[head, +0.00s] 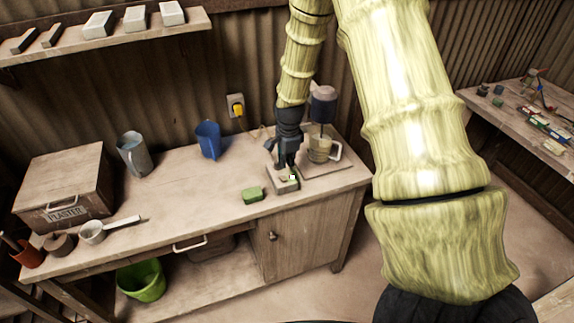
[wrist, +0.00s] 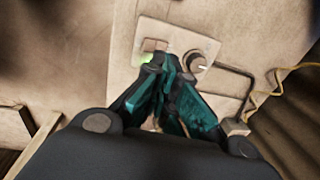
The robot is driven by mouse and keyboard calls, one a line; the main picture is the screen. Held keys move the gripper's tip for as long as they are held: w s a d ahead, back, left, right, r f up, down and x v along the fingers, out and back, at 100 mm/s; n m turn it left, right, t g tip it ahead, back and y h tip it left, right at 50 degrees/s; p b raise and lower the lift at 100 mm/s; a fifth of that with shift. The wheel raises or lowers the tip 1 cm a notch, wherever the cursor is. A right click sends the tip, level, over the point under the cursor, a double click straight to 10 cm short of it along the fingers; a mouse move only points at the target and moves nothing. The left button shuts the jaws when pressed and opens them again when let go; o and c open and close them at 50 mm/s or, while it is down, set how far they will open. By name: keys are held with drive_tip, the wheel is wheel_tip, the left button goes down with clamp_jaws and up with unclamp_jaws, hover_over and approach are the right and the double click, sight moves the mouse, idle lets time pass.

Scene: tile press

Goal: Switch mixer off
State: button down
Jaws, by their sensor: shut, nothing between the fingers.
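The mixer (head: 322,106) stands at the right end of the bench, its dark body above a clear jug (head: 320,149). A pale control box (head: 284,186) sits in front of it, with a small green light (head: 292,177). In the wrist view the control panel (wrist: 178,36) carries a brownish switch (wrist: 153,45), the glowing green light (wrist: 146,58) and a round knob (wrist: 195,62). My gripper (head: 287,168) is shut and empty over the box. Its fingertips (wrist: 160,63) are close to the switch, between light and knob. I cannot tell if they touch.
A green sponge-like block (head: 253,194) lies left of the box. A blue jug (head: 208,139), grey pitcher (head: 132,154) and plaster box (head: 66,186) stand further left. A yellow plug (head: 238,109) is in the wall socket behind. The bench middle is clear.

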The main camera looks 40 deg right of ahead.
wheel_tip(320, 180, up, 9)
drive_tip(key=b, duration=0.3)
idle(0.4)
drive_tip(key=shift+f, duration=0.1)
drive_tip(key=s+a+f+n+b, duration=0.1)
drive_tip(key=s+a+f+n, duration=0.35)
drive_tip(key=f, duration=0.45)
drive_tip(key=s+a+f+n+b, duration=0.1)
drive_tip(key=s+a+f+n, duration=0.3)
drive_tip(key=f, duration=0.5)
drive_tip(key=s+a+f+n+b, duration=0.1)
drive_tip(key=s+a+f+n, duration=0.1)
drive_tip(key=s+a+f, duration=0.5)
drive_tip(key=s+a+f+n, duration=0.2)
drive_tip(key=s+f+n, duration=0.1)
drive_tip(key=s, duration=0.4)
drive_tip(key=s+a+f+n+g+b, duration=0.1)
drive_tip(key=s+a+f+n, duration=0.2)
drive_tip(key=s+f, duration=0.3)
drive_tip(key=s+a+f+n+b, duration=0.1)
drive_tip(key=s+a+f+n, duration=0.2)
drive_tip(key=s, duration=0.5)
drive_tip(key=shift+s+f+n, duration=0.15)
drive_tip(key=shift+f+n, duration=0.5)
drive_tip(key=shift+f, duration=0.2)
drive_tip(key=shift+a, duration=0.15)
